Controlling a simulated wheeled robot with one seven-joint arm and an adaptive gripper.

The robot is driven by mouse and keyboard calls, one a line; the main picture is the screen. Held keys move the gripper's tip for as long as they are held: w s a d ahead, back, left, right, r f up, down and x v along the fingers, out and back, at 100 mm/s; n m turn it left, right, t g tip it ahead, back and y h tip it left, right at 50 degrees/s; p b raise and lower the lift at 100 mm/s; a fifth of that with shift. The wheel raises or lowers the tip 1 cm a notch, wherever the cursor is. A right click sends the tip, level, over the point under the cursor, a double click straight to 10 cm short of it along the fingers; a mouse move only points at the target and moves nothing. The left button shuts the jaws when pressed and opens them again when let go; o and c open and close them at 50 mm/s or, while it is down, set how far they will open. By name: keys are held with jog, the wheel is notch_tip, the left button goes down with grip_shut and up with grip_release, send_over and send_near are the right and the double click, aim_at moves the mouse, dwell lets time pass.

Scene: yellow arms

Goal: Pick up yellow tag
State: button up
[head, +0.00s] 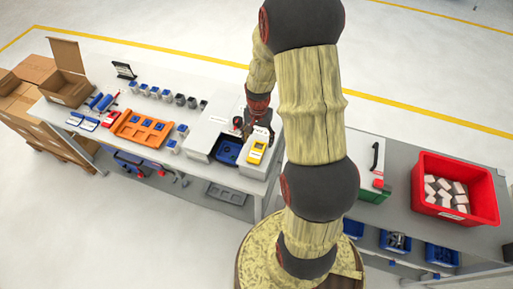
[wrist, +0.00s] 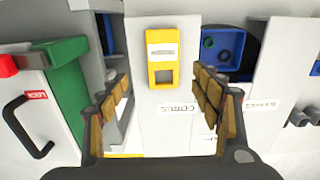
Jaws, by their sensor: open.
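The yellow tag (wrist: 160,60) shows in the wrist view as a flat yellow rectangle with a white label and a square window. It lies against a white surface marked "CORES", ahead of and between my fingers. In the head view the yellow tag (head: 257,151) is on the white box at the right end of the left table. My gripper (wrist: 165,95) is open, with nothing between its fingers. In the head view my gripper is small and dark, just behind the tag, partly hidden by my arm; I cannot tell the exact gap there.
A blue bin (head: 228,152) sits left of the tag. An orange tray (head: 143,129) and several small cups stand further left. A green and white case (head: 374,185) and a red crate (head: 455,188) with several boxes are on the right table.

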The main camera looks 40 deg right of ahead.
aim_at(256, 152)
jog(key=shift+w+a+f, duration=0.1)
jog(key=shift+a+f, duration=0.05)
jog(key=shift+f, duration=1.8)
jog(key=shift+w+a+f, duration=0.1)
jog(key=shift+f, duration=1.85)
jog(key=c, duration=0.3)
jog(key=c, duration=0.9)
jog(key=shift+r, duration=0.1)
jog(key=shift+c, duration=0.2)
